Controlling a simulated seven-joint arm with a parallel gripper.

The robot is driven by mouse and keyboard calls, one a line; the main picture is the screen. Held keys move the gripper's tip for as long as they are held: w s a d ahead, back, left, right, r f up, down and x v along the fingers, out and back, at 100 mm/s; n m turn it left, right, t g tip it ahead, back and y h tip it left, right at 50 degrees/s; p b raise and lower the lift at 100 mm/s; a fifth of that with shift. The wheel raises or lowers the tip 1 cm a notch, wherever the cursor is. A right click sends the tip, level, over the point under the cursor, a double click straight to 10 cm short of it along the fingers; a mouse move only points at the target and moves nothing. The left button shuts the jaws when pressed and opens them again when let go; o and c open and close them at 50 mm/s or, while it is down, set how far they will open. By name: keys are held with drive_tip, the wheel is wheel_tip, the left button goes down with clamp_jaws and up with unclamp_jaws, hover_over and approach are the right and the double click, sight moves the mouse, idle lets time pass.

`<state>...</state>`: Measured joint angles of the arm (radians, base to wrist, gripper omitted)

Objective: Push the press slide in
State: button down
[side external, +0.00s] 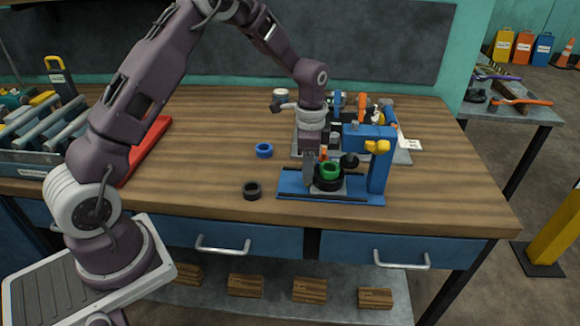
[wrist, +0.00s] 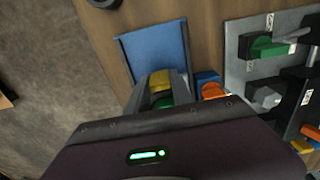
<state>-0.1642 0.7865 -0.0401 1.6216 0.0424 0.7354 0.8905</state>
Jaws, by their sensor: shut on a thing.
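The blue press (side external: 380,175) stands near the bench's front edge, with a yellow knob (side external: 377,146) on its upright. Its slide (side external: 328,187) carries a black ring with a green ring (side external: 330,170) on it, left of the upright and below a dark press head (side external: 349,160). My gripper (side external: 309,183) points down at the slide's left end. In the wrist view its fingers (wrist: 158,90) are shut around a yellow part (wrist: 159,79), which appears to be the slide's handle. Bare blue base (wrist: 155,48) shows beyond them. The gripper body hides most of the slide there.
A blue ring (side external: 264,150) and a black ring (side external: 252,190) lie on the bench left of the press. A grey board (side external: 402,157) with coloured fittings lies close behind the press. A red piece (side external: 148,150) and a crate (side external: 30,157) are at the left.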

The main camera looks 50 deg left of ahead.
drive_tip(key=shift+w+d, duration=0.15)
drive_tip(key=shift+w, duration=0.05)
drive_tip(key=c, duration=1.1)
unclamp_jaws()
drive_tip(key=shift+r, duration=0.1)
wheel_tip(320, 180, up, 7)
